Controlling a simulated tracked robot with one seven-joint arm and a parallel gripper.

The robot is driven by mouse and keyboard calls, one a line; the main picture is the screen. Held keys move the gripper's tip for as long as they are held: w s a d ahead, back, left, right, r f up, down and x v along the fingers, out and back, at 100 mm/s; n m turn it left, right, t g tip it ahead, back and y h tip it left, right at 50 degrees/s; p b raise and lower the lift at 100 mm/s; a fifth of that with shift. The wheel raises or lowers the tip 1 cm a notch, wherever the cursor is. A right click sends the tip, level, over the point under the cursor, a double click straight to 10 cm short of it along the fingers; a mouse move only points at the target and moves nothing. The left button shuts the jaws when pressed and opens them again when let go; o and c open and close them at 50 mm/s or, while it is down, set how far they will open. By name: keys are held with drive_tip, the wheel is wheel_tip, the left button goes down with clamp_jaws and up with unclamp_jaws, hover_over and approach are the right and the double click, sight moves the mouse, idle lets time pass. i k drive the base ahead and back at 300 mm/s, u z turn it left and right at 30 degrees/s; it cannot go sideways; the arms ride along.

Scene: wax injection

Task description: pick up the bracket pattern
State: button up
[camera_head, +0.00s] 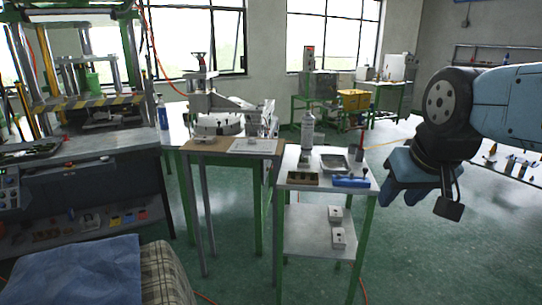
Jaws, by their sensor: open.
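I cannot single out the bracket pattern for certain. A small blue piece (351,182) lies at the front right of the small green-legged table (330,189); its shape is too small to tell whether it is the pattern. A brownish block with dark recesses (304,179) lies to its left. A shallow metal tray (334,163) is behind them. My gripper (420,197) hangs in the air at the right, beyond the table's right edge in the picture. It is open and touches nothing; I see nothing held in it.
A spray bottle (308,131) stands at the back of the small table. Two light blocks (338,229) sit on its lower shelf. A wooden-topped bench (212,146) with a machine adjoins at left. A large press (90,110) stands far left. Green floor is open at right.

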sight(304, 159)
drive_tip(key=u, duration=0.15)
drive_tip(key=i, duration=1.6)
drive_tip(key=z, duration=0.05)
